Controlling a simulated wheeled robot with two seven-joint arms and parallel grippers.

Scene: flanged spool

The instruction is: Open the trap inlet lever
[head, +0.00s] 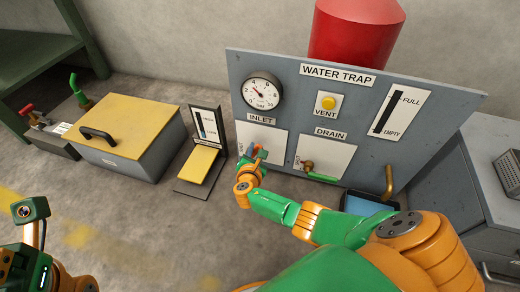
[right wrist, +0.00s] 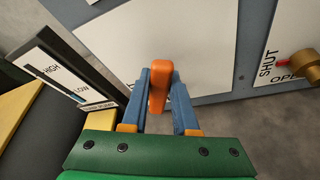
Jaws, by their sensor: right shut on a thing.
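The grey water trap panel (head: 300,95) stands at the back, with a white INLET plate (head: 275,141) at its lower left. My right gripper (head: 256,153) is at the INLET plate. In the right wrist view its blue fingers (right wrist: 159,100) are shut on the orange handle of the inlet lever (right wrist: 158,88). The lever's pivot and most of the plate's lettering are hidden by the gripper and arm. Only parts of my left arm show at the lower left of the head view; its fingers are not seen.
The drain lever (head: 320,177) sits right of the inlet, on its own plate. A yellow pedal with a HIGH/LOW gauge stand (head: 199,163) is just left of the gripper. A yellow-topped box (head: 125,130) stands farther left. The floor in front is clear.

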